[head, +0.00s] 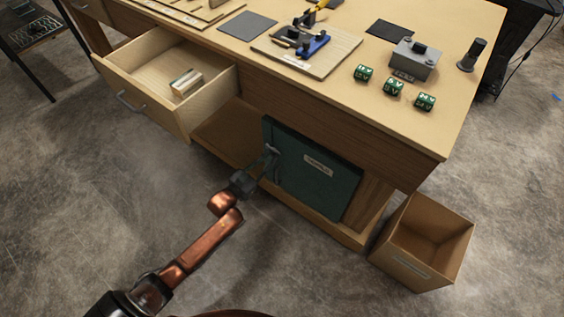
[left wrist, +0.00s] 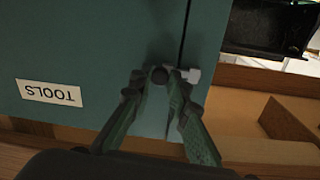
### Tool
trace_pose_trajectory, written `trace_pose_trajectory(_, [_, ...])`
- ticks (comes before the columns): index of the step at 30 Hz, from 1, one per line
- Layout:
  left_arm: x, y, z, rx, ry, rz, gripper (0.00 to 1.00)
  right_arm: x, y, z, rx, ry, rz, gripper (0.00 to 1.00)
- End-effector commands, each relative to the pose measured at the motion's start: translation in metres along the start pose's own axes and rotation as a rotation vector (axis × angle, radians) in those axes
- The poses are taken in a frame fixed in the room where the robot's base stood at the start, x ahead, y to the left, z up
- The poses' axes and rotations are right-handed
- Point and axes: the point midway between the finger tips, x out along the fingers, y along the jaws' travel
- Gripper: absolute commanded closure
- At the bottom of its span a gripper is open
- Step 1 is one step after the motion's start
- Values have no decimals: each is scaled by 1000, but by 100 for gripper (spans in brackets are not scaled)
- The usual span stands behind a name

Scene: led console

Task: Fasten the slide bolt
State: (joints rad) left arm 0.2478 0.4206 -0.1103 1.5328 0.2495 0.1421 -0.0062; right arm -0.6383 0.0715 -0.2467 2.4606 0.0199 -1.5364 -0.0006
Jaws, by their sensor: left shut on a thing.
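A green cabinet door (head: 318,185), labelled TOOLS in the left wrist view (left wrist: 90,60), sits below the table. A small dark round knob (left wrist: 159,75) and a light metal piece (left wrist: 192,75), seemingly parts of the slide bolt, are beside the dark gap near the door's edge. My left gripper (head: 270,155) is at the door's left part. In the left wrist view its fingers (left wrist: 163,82) are closed around the knob. The fingers hide much of the bolt, so I cannot tell how far its bar reaches. My right gripper is out of view.
An open drawer (head: 150,90) with a small block (head: 186,83) juts out above and left of the door. An open box (head: 420,250) stands on the floor at right. The table (head: 350,95) bears a clamp board, a grey box and green cubes. Floor in front is clear.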

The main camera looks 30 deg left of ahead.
Motion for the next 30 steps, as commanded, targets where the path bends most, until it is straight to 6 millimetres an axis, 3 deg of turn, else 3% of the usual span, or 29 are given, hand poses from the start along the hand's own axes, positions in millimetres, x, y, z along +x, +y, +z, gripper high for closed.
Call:
trace_pose_trajectory(8, [-4, -9, 2, 0, -2, -12, 100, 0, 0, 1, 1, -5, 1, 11])
trace_pose_trajectory(9, [-4, -10, 2, 0, -2, -12, 83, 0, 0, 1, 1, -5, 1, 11])
trace_pose_trajectory(16, [-2, -7, 1, 0, -2, -9, 67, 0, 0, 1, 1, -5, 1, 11])
trace_pose_trajectory(25, [-3, -5, 1, 0, -1, -6, 66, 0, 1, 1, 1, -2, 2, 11])
trace_pose_trajectory(30, [-19, -5, 2, -1, -3, -7, 66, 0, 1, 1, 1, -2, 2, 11])
